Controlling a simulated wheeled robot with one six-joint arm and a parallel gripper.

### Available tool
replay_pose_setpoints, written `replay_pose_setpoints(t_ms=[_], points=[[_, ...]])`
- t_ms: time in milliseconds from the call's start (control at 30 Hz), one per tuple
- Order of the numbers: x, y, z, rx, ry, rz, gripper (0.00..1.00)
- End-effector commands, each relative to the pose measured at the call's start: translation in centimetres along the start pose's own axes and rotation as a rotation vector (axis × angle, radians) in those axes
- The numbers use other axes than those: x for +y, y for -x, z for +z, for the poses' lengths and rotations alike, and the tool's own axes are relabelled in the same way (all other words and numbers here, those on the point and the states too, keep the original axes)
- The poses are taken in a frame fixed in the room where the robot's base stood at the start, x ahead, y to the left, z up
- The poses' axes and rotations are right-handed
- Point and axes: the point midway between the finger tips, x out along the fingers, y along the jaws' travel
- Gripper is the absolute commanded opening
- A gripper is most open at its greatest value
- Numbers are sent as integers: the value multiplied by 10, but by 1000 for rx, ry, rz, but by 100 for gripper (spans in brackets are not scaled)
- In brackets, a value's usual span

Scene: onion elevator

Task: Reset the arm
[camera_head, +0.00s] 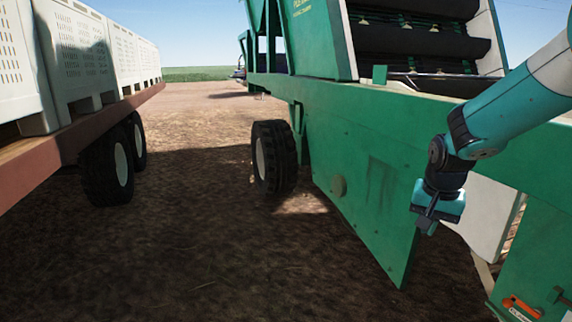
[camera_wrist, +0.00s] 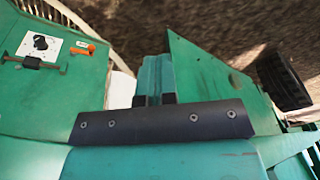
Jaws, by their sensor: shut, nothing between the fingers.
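My arm comes in from the right edge in the head view, teal with dark joints. My gripper (camera_head: 428,222) hangs at its end, pointing down in front of the green machine (camera_head: 360,140). The fingers are together with nothing held.
An orange-red handle (camera_head: 520,306) sits on a green panel at the bottom right; a dial (camera_wrist: 40,43) shows beside it in the wrist view. A trailer (camera_head: 75,135) with pale crates (camera_head: 75,45) stands left. A machine wheel (camera_head: 274,158) is in the middle. Bare soil lies between.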

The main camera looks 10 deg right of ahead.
Motion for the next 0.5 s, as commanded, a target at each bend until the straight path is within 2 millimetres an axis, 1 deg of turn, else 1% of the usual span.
replay_pose_setpoints(t_ms=[33,67,100,167,200,267,300,400,500], points=[[-20,33,28,-19,120,-47,0],[-30,47,46,-35,192,-74,0],[-41,65,71,-53,290,-112,0],[-53,91,110,-81,439,-167,0],[-58,108,137,-100,539,-204,0],[-62,132,176,-125,686,-258,0],[-61,145,201,-140,779,-292,0],[-54,172,255,-174,984,-367,0],[-43,188,292,-196,1130,-422,0]])
